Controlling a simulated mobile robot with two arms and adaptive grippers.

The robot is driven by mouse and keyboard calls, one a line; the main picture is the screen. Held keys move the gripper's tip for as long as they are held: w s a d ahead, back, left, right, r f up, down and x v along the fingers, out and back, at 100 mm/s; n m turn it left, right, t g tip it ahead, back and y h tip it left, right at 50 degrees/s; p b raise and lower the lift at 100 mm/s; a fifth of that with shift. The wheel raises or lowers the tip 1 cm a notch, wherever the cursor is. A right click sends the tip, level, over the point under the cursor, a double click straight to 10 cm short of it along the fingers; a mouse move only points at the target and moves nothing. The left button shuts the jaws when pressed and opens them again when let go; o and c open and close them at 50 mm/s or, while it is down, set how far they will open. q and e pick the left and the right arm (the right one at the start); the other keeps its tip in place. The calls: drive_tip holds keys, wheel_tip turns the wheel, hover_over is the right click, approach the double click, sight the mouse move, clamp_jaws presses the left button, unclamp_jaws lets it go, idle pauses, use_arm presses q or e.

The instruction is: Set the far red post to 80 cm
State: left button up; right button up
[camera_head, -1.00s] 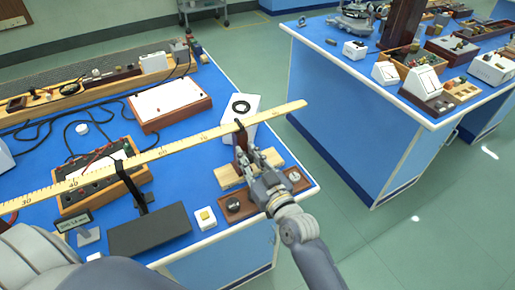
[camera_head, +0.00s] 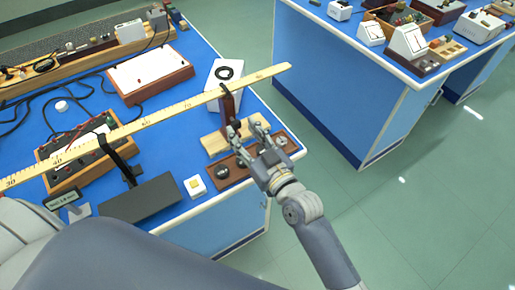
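The far red post (camera_head: 228,107) stands upright on a pale wooden block and carries the long wooden ruler (camera_head: 165,114) near its right end. The ruler's 70 mark is left of the post; the number right at the post is hidden by its dark clip. My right gripper (camera_head: 249,131) is just right of the post, its two fingers spread with nothing visible between them. It appears apart from the post. A small display (camera_head: 63,199) stands at the bench's front left; its digits are too small to read surely. My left gripper is out of view.
A brown base with round knobs (camera_head: 222,172) lies under my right gripper. Green floor is free to the right.

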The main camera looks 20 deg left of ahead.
drive_tip(key=v, duration=0.7)
drive_tip(key=shift+s+d+f, duration=0.1)
drive_tip(key=shift+d, duration=0.1)
